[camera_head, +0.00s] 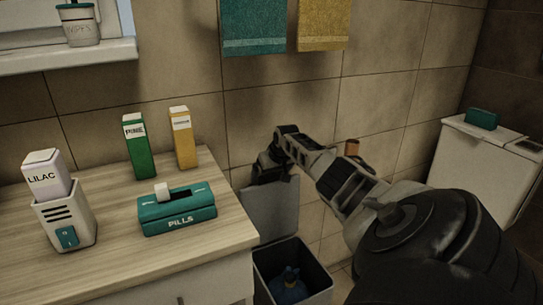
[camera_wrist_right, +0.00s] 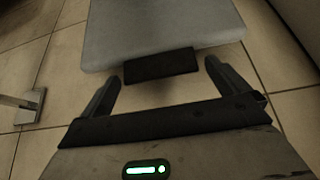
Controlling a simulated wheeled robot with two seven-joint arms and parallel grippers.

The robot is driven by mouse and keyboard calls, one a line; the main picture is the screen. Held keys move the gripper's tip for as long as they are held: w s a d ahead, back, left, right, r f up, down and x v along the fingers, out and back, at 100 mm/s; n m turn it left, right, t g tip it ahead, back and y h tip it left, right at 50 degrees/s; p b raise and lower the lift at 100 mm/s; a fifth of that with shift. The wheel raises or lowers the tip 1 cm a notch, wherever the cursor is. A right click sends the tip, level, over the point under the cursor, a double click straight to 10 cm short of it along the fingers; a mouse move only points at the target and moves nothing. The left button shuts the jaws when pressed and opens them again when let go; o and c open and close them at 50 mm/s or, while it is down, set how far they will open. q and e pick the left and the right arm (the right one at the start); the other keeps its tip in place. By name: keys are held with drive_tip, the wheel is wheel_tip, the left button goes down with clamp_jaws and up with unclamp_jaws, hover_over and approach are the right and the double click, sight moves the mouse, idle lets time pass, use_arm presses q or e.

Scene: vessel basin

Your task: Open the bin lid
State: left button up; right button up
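The grey bin (camera_head: 318,279) stands on the floor to the right of the counter, with a blue object (camera_head: 289,287) inside. Its grey lid (camera_head: 271,207) is raised, standing steeply at the bin's back, and the bin's mouth is uncovered. My right gripper (camera_head: 268,168) is at the lid's upper edge. In the right wrist view the lid (camera_wrist_right: 160,28) fills the top, with a dark handle (camera_wrist_right: 160,65) on its edge. The right gripper's fingers (camera_wrist_right: 163,72) are spread on either side of the handle, with visible gaps. My left gripper is in neither view.
A wooden-topped counter (camera_head: 120,265) at left holds a teal pills box (camera_head: 177,212), a green box (camera_head: 139,146), a yellow box (camera_head: 183,138) and a white dispenser (camera_head: 66,215). Towels (camera_head: 253,28) hang above.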

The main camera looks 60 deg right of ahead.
drive_tip(key=shift+s+a+r+p, duration=0.1)
drive_tip(key=shift+s+r+p, duration=0.1)
drive_tip(key=shift+r+p, duration=0.25)
use_arm(q)
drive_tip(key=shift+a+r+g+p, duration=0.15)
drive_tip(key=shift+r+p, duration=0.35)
drive_tip(key=shift+p, duration=0.7)
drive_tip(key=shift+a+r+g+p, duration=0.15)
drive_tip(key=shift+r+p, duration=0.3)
drive_tip(key=shift+p, duration=0.75)
use_arm(e)
drive_tip(key=v, duration=1.5)
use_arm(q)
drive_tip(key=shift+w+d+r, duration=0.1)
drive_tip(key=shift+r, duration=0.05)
